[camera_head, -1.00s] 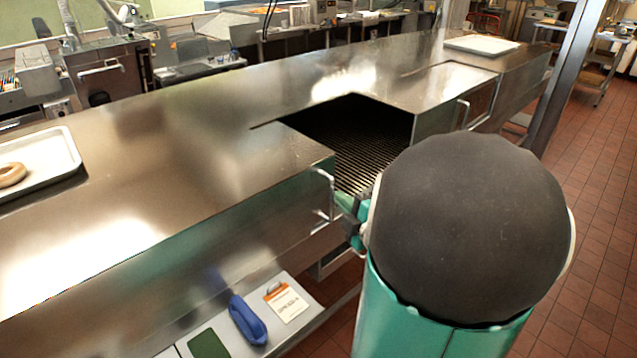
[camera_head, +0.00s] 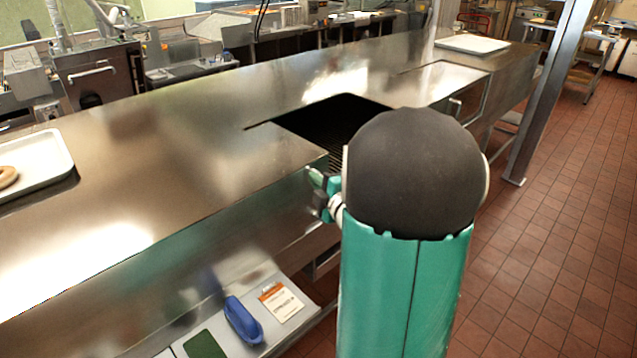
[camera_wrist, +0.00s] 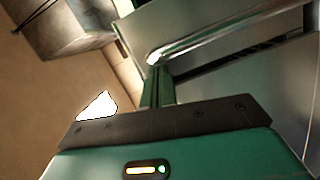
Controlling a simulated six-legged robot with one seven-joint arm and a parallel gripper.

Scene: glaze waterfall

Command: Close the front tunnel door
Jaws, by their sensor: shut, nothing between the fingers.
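The steel tunnel counter has a dark opening (camera_head: 318,118) in its top and front, with a conveyor grate inside, so the tunnel stands open here. My gripper (camera_head: 318,184) is at the front left corner of this opening, in front of the door handle there, which it mostly hides in the head view. In the wrist view a shiny bar handle (camera_wrist: 225,35) crosses the upper right on a metal panel. My shut green fingers (camera_wrist: 157,88) reach the bar's left end. I cannot tell whether they touch it. They hold nothing.
A second handle (camera_head: 455,108) is on the counter right of the opening. A white tray (camera_head: 35,160) with a ring-shaped item lies at left. A blue object (camera_head: 243,320) and a card (camera_head: 281,302) lie on a low shelf. A steel post (camera_head: 545,95) stands at right; tiled floor is clear.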

